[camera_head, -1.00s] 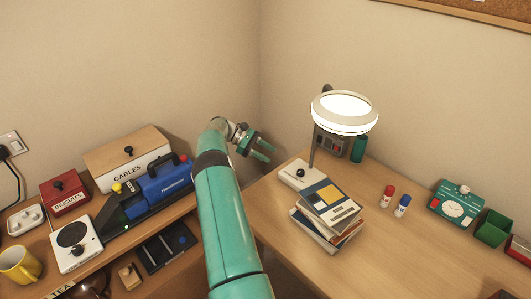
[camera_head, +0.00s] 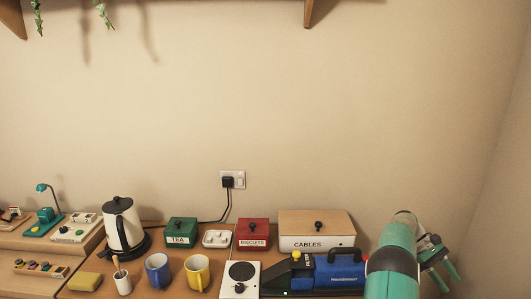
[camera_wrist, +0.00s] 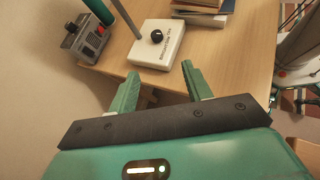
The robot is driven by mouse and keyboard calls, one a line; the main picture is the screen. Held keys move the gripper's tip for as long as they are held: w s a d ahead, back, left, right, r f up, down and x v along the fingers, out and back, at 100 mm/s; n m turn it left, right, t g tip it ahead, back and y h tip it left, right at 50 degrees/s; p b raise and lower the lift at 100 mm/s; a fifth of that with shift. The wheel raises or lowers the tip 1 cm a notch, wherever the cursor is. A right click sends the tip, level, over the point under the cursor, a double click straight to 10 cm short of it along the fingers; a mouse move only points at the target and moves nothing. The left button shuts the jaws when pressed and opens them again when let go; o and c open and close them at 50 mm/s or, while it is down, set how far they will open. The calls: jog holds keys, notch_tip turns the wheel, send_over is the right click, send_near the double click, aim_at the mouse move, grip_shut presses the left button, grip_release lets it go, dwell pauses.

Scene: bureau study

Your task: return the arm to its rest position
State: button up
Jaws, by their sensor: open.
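My arm, teal with a dark joint band, rises at the right of the head view. My gripper (camera_head: 438,273) shows at the far right of that view, beyond the arm's bend, near the wall corner. In the wrist view my gripper (camera_wrist: 160,88) has its two green fingers apart with nothing between them. Past the fingertips lie the wooden desk (camera_wrist: 225,65) and a white lamp base (camera_wrist: 158,43) with a black knob. The fingers appear apart from the lamp base.
Further left are a red BISCUITS tin (camera_head: 252,233), a green TEA tin (camera_head: 181,232), a kettle (camera_head: 119,222) and mugs (camera_head: 196,273). A shelf edge hangs above. The wall's middle is bare.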

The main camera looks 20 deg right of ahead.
jog(key=w+a+r+t, duration=0.35)
jog(key=a+r, duration=0.25)
jog(key=a, duration=0.3)
jog(key=w+a+r+t+h, duration=0.1)
jog(key=w+a+r+t, duration=0.25)
jog(key=a+r, duration=0.5)
jog(key=w+a+r+t, duration=0.2)
jog(key=w+a+r, duration=0.2)
jog(key=a, duration=0.7)
jog(key=s+a+r+t, duration=0.2)
jog(key=s+a, duration=0.1)
jog(key=a, duration=0.7)
jog(key=s+a+r+t, duration=0.2)
jog(key=a+t, duration=0.1)
jog(key=a, duration=0.6)
jog(key=s+a+f+t+y, duration=0.2)
jog(key=s+a+f+t, duration=0.1)
jog(key=s+a, duration=0.6)
jog(key=a, duration=0.3)
jog(key=shift+s+a+y, duration=0.15)
jog(key=shift+a+y, duration=0.2)
jog(key=shift+y, duration=0.05)
jog(key=shift+c, duration=0.2)
jog(key=shift+c, duration=1.2)
